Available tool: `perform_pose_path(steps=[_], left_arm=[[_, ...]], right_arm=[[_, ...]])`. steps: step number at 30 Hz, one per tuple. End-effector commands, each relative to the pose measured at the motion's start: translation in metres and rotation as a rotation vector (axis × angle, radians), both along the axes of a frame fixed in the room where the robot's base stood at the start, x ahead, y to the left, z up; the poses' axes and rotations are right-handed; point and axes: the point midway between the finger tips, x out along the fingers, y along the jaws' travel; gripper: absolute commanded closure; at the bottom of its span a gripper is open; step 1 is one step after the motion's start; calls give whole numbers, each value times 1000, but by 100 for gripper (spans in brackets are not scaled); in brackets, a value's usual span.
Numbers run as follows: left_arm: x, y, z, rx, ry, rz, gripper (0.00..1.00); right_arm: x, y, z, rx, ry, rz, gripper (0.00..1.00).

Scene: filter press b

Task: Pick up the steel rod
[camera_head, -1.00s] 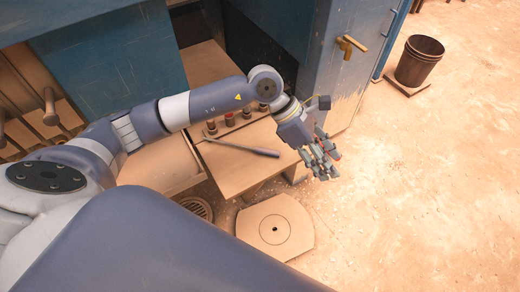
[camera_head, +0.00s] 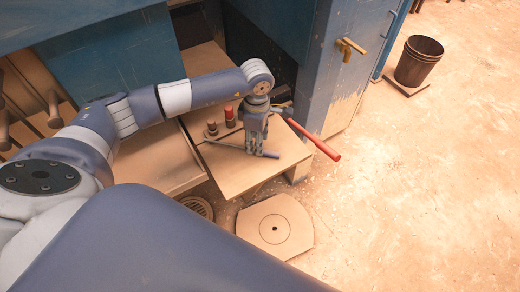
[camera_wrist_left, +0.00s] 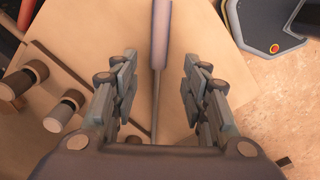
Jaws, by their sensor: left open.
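The steel rod (camera_head: 268,154) lies on the tan tabletop, with a thicker blue-grey end at the right and a thin shaft running left. In the left wrist view the rod (camera_wrist_left: 160,40) runs from the top edge down between my fingers, apart from both. My left gripper (camera_head: 254,148) points down over the rod in the head view, in front of part of it. In the wrist view the gripper (camera_wrist_left: 157,88) is open and empty, one finger on each side of the thin shaft. My right gripper is not in view.
A red-handled tool (camera_head: 318,145) sticks out over the table's right edge. A blue cabinet (camera_head: 345,85) stands behind right. A round-edged plate (camera_head: 290,235) and a bucket (camera_head: 418,62) are on the floor.

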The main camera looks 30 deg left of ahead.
Motion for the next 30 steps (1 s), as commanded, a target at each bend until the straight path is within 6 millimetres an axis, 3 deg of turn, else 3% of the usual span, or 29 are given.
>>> perform_pose_path(steps=[7,16,17,22,30], left_arm=[[2,-2,-34,0,4,1,58],[3,-2,-42,0,1,0,58],[3,-2,-42,0,1,0,61],[3,-1,-42,0,1,0,99],[3,-2,-42,0,1,0,100]], right_arm=[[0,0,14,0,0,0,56],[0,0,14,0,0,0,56],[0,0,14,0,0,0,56],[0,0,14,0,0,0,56],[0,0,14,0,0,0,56]])
